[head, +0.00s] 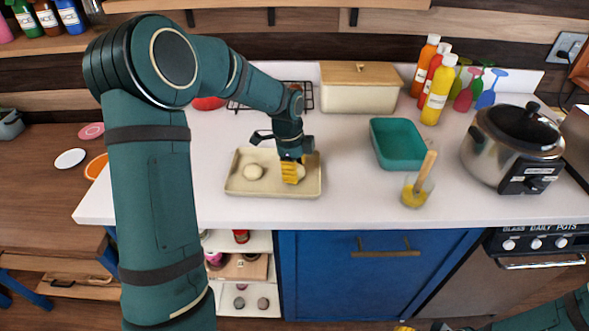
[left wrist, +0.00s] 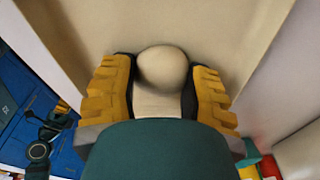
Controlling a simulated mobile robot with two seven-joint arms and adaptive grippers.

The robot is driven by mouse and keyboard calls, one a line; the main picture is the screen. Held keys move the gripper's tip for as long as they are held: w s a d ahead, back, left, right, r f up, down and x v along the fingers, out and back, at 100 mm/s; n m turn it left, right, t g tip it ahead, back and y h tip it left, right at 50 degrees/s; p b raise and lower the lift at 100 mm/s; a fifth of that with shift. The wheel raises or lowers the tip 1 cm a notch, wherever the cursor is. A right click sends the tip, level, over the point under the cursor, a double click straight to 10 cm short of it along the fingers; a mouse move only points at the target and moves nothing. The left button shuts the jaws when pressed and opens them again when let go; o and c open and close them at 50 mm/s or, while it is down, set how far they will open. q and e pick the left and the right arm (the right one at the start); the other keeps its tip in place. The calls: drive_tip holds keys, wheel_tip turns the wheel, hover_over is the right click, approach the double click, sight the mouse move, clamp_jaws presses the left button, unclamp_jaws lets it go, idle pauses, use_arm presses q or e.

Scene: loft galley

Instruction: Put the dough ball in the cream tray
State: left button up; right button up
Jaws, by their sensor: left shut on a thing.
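The cream tray (head: 240,188) lies on the white counter. One pale dough ball (head: 252,171) sits in its left half. My left gripper (head: 293,172) points down over the tray's right half, with its yellow fingers shut on another dough ball. That held dough ball (left wrist: 163,68) shows between the fingers in the left wrist view, low over the tray floor; whether it touches the floor I cannot tell. Only a yellow bit of my right gripper (head: 403,328) shows at the bottom edge.
A cream box (head: 358,98) and a black rack (head: 277,100) are behind. Sauce bottles (head: 438,95) and a cooker (head: 512,150) stand farther right.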

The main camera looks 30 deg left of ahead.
use_arm(q)
drive_tip(key=o, duration=1)
drive_tip(key=shift+f, duration=0.1)
drive_tip(key=shift+o, duration=0.2)
wheel_tip(320, 180, up, 12)
drive_tip(key=a+p, duration=0.1)
drive_tip(key=p, duration=0.1)
drive_tip(key=shift+s, duration=0.3)
drive_tip(key=shift+a, duration=0.1)
